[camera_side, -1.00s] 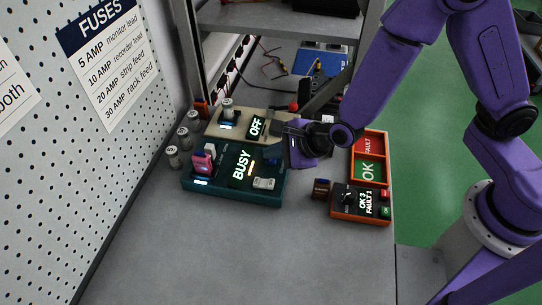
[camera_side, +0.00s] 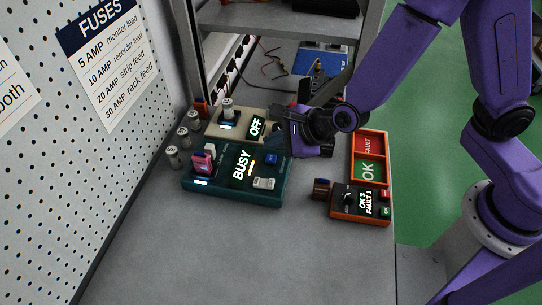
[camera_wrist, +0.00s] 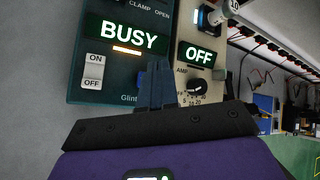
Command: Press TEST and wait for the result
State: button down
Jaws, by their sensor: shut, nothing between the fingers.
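The teal tester (camera_side: 215,190) sits on the grey bench, and its display (camera_side: 242,164) reads BUSY with a lit orange bar under it. A blue button (camera_side: 271,159) shows at its right, with a white ON/OFF rocker switch (camera_side: 264,184) in front of it. A pink part (camera_side: 202,161) stands in the tester's left end. My gripper (camera_side: 280,142) is shut and empty, above the tester's right back corner and apart from the blue button. In the wrist view my fingertips (camera_wrist: 157,82) show together, and the BUSY display (camera_wrist: 129,37) is beyond them.
Behind is a beige unit (camera_side: 238,115) reading OFF, with a dial in the wrist view (camera_wrist: 198,87). Fuse-like cylinders (camera_side: 183,137) stand at the left. Red FAULT and green OK trays (camera_side: 386,150) and an orange-framed counter box (camera_side: 361,219) lie right. The front bench is clear.

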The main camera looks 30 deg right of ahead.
aim_at(275, 159)
jog(key=shift+r, duration=1.6)
jog(key=shift+d+r, duration=0.1)
jog(key=s+d+r+m+h, duration=0.2)
jog(key=d+r+m, duration=0.1)
jog(key=d+m, duration=0.55)
jog(key=s+d+r+m+h, duration=0.3)
jog(key=d+m, duration=0.3)
jog(key=m, duration=0.6)
jog(key=s+d+m+g, duration=0.3)
jog(key=s+m+g, duration=0.1)
jog(key=s+m, duration=0.4)
jog(key=s+d+m+g+y, duration=0.1)
jog(key=s+d+m+g, duration=0.2)
jog(key=s+m, duration=0.6)
jog(key=shift+s+r+g, duration=0.15)
jog(key=shift+s+g, duration=0.35)
jog(key=shift+s, duration=0.2)
